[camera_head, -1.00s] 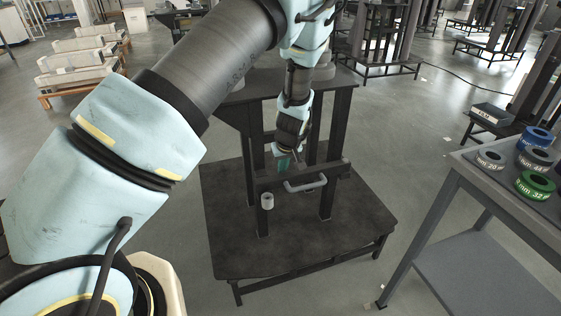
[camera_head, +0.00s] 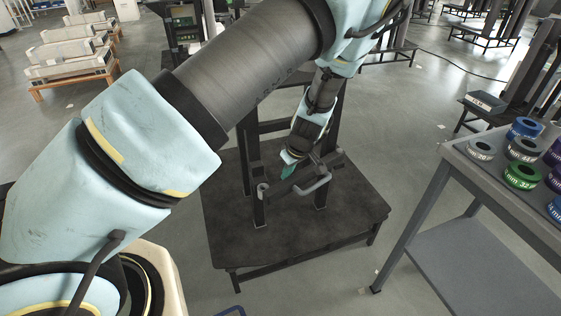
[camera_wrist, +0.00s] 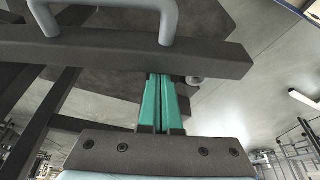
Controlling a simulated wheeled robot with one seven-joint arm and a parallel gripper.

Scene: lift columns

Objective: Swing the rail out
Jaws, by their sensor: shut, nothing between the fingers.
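The rail (camera_head: 300,179) is a dark bar across the front of a dark stand, with a grey U-shaped handle (camera_head: 317,188) on its near side. In the head view it slants, its right end higher in the picture. My gripper (camera_head: 287,171) is at the rail's far side, left of the handle, with its teal fingers partly hidden. In the wrist view the closed fingers (camera_wrist: 160,82) reach the edge of the rail (camera_wrist: 215,60), with nothing between them. They look against or very close to it; contact is unclear. The handle (camera_wrist: 167,20) is beyond the rail, apart from the fingers.
A dark base plate (camera_head: 300,235) lies under the stand's posts. A small grey cylinder (camera_head: 262,190) shows by the rail's left end. A grey table (camera_head: 455,160) with several coloured rings stands at right. Open floor (camera_head: 330,285) lies between my base and the plate.

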